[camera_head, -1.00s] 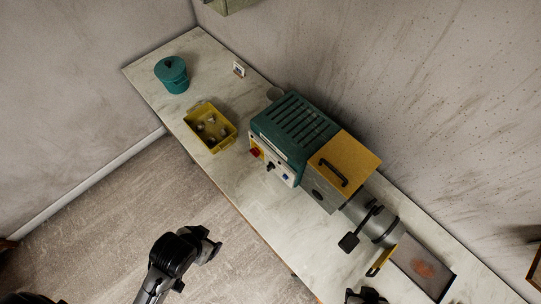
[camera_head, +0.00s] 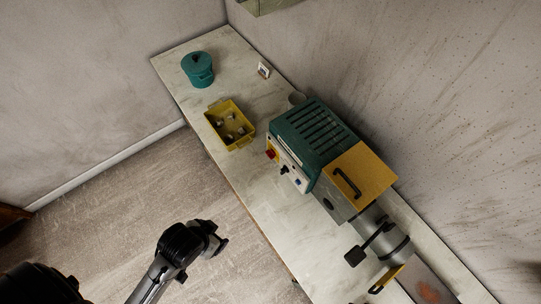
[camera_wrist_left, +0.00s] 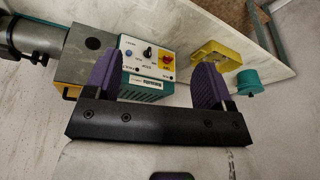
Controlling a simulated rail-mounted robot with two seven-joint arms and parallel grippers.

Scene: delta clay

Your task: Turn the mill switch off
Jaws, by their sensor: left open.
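The mill (camera_head: 316,131) is a teal machine with a vented top and a yellow lid with a black handle, standing on the bench. Its pale front panel (camera_head: 290,173) carries a black knob switch (camera_head: 284,170) and a red switch on a yellow plate (camera_head: 271,154). In the left wrist view the panel shows the black knob (camera_wrist_left: 148,53), a blue button (camera_wrist_left: 128,54) and the red switch (camera_wrist_left: 167,58). My left gripper (camera_head: 220,243) is open and empty, off the bench's front edge. Its purple fingers (camera_wrist_left: 158,65) frame the panel, apart from it. My right gripper is out of view.
On the pale bench (camera_head: 262,208) stand a yellow tray (camera_head: 230,125) with small pieces and a teal lidded pot (camera_head: 198,69). A grey barrel with a black lever (camera_head: 356,256) extends from the mill. Floor in front is clear.

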